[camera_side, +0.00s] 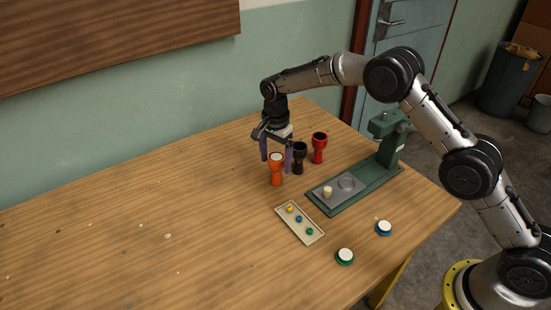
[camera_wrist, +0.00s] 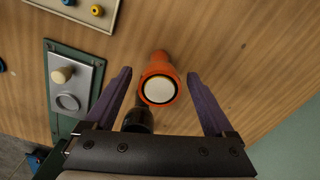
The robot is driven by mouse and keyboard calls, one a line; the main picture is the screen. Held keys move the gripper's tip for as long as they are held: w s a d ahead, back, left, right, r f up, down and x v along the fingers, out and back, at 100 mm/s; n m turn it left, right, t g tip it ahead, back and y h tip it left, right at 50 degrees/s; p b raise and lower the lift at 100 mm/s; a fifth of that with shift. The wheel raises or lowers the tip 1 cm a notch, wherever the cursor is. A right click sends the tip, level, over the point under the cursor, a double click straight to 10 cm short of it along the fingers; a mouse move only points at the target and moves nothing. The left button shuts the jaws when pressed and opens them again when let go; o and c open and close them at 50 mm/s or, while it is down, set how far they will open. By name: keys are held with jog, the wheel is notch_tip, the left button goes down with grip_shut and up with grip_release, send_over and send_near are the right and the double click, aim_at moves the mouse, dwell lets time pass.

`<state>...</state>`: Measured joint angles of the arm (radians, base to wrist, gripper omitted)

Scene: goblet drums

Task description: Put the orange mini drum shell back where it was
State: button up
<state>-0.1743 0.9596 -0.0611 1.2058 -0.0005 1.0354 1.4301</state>
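The orange mini drum shell (camera_side: 276,172) stands upright on the wooden table and has a pale disc on its top. It also shows in the wrist view (camera_wrist: 160,76), in the picture between my fingers. My gripper (camera_side: 277,158) points down over the drum, its purple fingers apart. In the wrist view my gripper (camera_wrist: 160,74) is open, with a visible gap on each side of the drum. I cannot tell whether the fingertips are below the drum's rim.
A black drum (camera_side: 299,158) stands close beside the orange one, with a red drum (camera_side: 319,147) beyond. A green press (camera_side: 372,183) has a grey plate with a pale peg and ring. The left table is mostly clear.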

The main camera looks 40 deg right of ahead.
notch_tip(320, 180, up, 12)
jog(key=f, duration=0.1)
jog(key=s+d+r+n+t, duration=0.1)
jog(key=s+d+r+n, duration=0.2)
jog(key=s+r, duration=0.6)
jog(key=s+d+r+n+t, duration=0.2)
jog(key=s+d+r+n, duration=0.25)
jog(key=s+r, duration=0.5)
jog(key=s+d+f+n+t, duration=0.1)
jog(key=s+f+n, duration=0.2)
jog(key=s, duration=0.8)
jog(key=s+d+f+n+t, duration=0.1)
jog(key=s+f+n, duration=0.3)
jog(key=s, duration=0.7)
jog(key=shift+d+f+t, duration=0.25)
jog(key=shift+f+t, duration=0.05)
jog(key=shift+f, duration=0.15)
